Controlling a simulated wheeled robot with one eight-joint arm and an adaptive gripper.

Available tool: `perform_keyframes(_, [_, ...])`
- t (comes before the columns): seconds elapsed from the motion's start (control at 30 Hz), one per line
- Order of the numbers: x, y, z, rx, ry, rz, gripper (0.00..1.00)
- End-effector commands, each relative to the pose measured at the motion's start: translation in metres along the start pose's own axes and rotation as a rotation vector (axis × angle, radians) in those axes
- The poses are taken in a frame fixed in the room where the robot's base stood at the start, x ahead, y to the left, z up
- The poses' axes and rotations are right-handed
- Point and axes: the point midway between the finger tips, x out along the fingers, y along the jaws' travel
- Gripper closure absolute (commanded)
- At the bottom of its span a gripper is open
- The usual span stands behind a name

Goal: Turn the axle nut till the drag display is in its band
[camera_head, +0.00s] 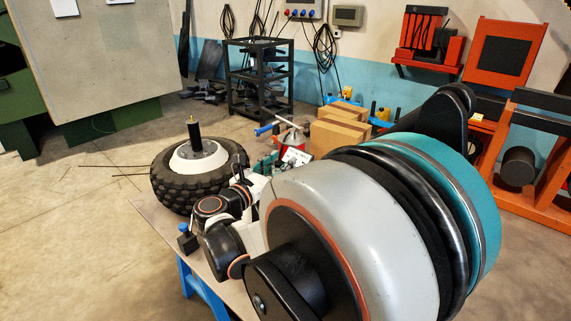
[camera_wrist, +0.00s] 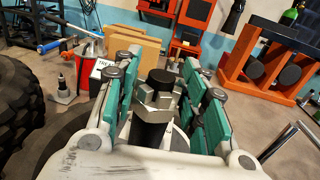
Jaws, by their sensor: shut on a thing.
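In the wrist view, my gripper (camera_wrist: 158,92) has its teal-padded fingers on both sides of a silver hex axle nut (camera_wrist: 154,98), shut on it. The nut sits around an upright black axle (camera_wrist: 159,78), whose top shows above it. A dark lower body (camera_wrist: 150,132) and part of a pale disc show beneath, partly hidden by the gripper. In the head view, my arm hides the nut and most of the gripper. A small white card or panel (camera_wrist: 101,68) with dark lettering stands left of the fingers; its text is too small to read.
A knobbly black tyre (camera_head: 172,189) with a white hub and upright axle lies on the table at left. A red container (camera_wrist: 90,50), cardboard boxes (camera_head: 338,132) and a small post on a base (camera_wrist: 62,88) stand nearby. Orange racks (camera_head: 505,50) stand at the right.

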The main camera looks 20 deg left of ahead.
Motion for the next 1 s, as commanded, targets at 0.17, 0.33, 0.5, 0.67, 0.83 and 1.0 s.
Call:
perform_keyframes(0.17, [0.0001, 0.0009, 0.0001, 0.000, 0.000, -0.054, 0.85])
perform_keyframes(0.33, [0.0003, 0.0005, 0.0000, 0.000, 0.000, -0.075, 0.85])
perform_keyframes(0.5, [0.0004, 0.0003, 0.0000, 0.000, 0.000, -0.077, 0.85])
perform_keyframes(0.67, [0.0004, 0.0003, 0.0001, 0.000, 0.000, -0.076, 0.85])
perform_keyframes(0.83, [0.0004, 0.0002, 0.0000, 0.000, 0.000, -0.076, 0.40])
perform_keyframes(1.0, [0.0004, 0.0001, 0.0000, 0.000, 0.000, -0.076, 0.40])
